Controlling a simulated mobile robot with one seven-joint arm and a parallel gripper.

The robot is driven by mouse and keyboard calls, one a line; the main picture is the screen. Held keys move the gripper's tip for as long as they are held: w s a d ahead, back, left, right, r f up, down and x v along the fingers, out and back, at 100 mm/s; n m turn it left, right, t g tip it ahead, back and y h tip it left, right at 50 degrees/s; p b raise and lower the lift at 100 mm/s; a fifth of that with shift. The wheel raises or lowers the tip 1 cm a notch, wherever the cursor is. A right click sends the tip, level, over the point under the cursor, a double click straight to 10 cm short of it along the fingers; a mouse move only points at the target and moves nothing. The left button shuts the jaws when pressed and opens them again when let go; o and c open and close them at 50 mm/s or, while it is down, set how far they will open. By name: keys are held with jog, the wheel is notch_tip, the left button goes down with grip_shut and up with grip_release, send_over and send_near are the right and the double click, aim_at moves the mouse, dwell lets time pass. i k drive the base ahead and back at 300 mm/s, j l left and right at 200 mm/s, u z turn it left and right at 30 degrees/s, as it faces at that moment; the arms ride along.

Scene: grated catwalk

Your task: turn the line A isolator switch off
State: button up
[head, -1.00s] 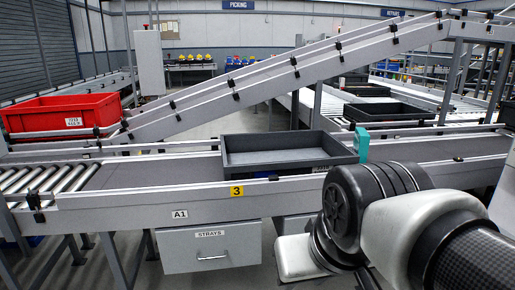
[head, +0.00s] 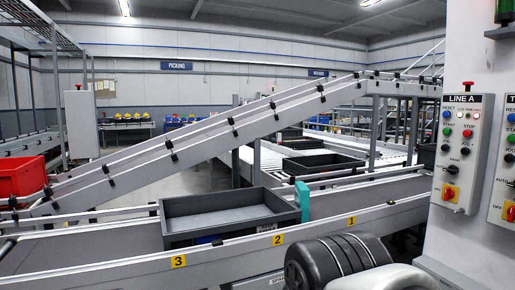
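The line A control box (head: 464,152) is a pale panel labelled LINE A, mounted on a light grey cabinet at the right of the head view. The line A isolator switch (head: 449,192) is a red rotary knob on a yellow plate at the bottom of this box. An OFF mark shows at its left. The knob is too small for me to tell its setting surely. My gripper is not in view; only dark and white links of my arm show at the bottom, below and left of the box.
A second control box (head: 505,160), cut off by the right edge, has a similar red and yellow switch (head: 510,213). A conveyor (head: 330,222) carrying a dark grey tray (head: 225,213) runs in front. A red crate (head: 22,177) stands at left.

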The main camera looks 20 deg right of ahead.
aim_at(449, 193)
jog(key=z, duration=1.85)
jog(key=i+j+u, duration=0.15)
jog(key=i+u, duration=0.2)
jog(key=i, duration=0.6)
jog(key=i+u, duration=0.35)
jog(key=i, duration=0.6)
